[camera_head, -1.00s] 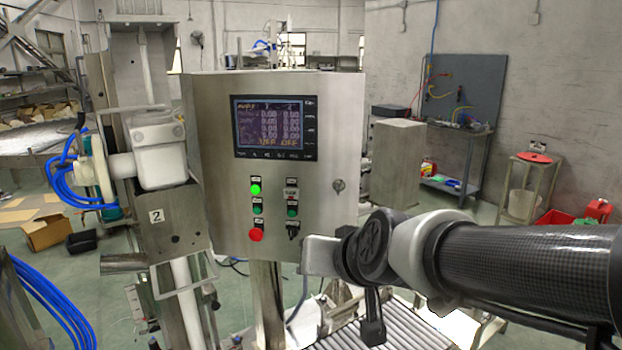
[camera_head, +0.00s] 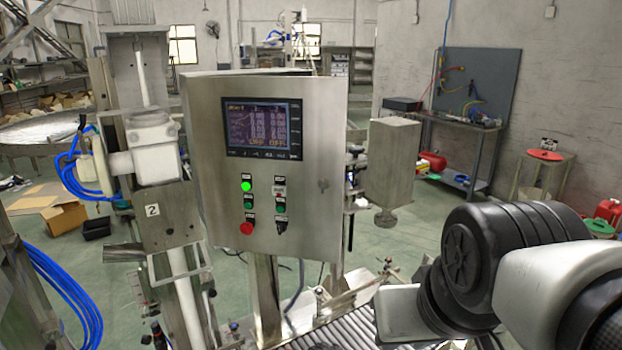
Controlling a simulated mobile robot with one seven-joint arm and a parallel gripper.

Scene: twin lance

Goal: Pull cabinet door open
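The cabinet is a brushed-metal control box on a post. Its front door (camera_head: 215,185) carries a screen (camera_head: 264,127), lit and dark push buttons (camera_head: 247,207) and a small keyhole lock (camera_head: 323,186) near the right edge. The door's face is turned at an angle to me. A dark strip (camera_head: 270,72) shows behind its top edge; I cannot tell how far the door stands from the box. My arm comes in from the lower right, its pale link end right of and below the door, apart from it in the picture. My gripper's fingers do not show.
A grey metal box (camera_head: 395,160) stands right of the door. A roller conveyor (camera_head: 335,330) lies below. A white machine head (camera_head: 153,150) with blue hoses stands close on the left. A workbench (camera_head: 465,140) is against the back right wall, with open green floor before it.

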